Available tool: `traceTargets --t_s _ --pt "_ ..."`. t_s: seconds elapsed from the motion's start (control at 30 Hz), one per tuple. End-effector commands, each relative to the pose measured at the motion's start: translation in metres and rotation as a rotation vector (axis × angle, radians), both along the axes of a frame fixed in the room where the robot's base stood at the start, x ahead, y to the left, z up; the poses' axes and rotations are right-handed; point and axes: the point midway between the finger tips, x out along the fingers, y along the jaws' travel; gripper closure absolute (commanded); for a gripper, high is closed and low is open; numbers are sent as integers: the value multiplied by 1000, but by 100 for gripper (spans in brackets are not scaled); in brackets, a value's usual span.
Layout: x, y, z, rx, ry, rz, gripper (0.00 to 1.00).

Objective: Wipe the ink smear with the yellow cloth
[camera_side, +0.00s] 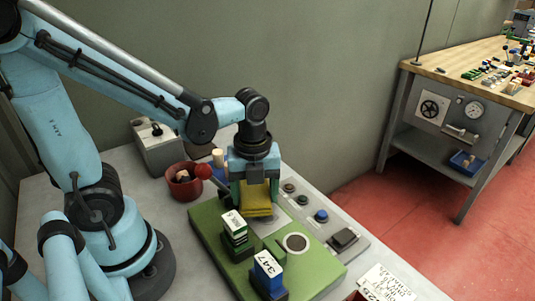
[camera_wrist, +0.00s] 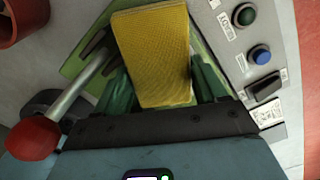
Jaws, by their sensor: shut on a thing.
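The yellow cloth (camera_side: 257,200) is a thick folded pad held in my gripper (camera_side: 256,190), just above or against the green board (camera_side: 205,220); I cannot tell if it touches. In the wrist view, the cloth (camera_wrist: 152,50) stands between the two green fingers of my gripper (camera_wrist: 163,85), which are shut on it. A dark round patch with a pale rim (camera_side: 296,242) is on the board, to the right of and nearer the camera than the cloth. It may be the ink smear, but I cannot tell for sure.
A lever with a red knob (camera_side: 203,171) stands close left of my gripper. A green block stack (camera_side: 235,228) and a blue block labelled 347 (camera_side: 267,268) stand on the board. A button panel (camera_side: 318,215) lies right, a red bowl (camera_side: 185,188) behind left.

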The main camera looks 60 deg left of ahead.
Motion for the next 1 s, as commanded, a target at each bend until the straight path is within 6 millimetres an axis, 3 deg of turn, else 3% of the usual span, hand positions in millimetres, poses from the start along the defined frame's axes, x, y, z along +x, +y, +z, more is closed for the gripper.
traceTargets --t_s 0.5,1.0 --pt "0 0 44 0 0 0 78" --pt "0 0 54 0 0 0 78"
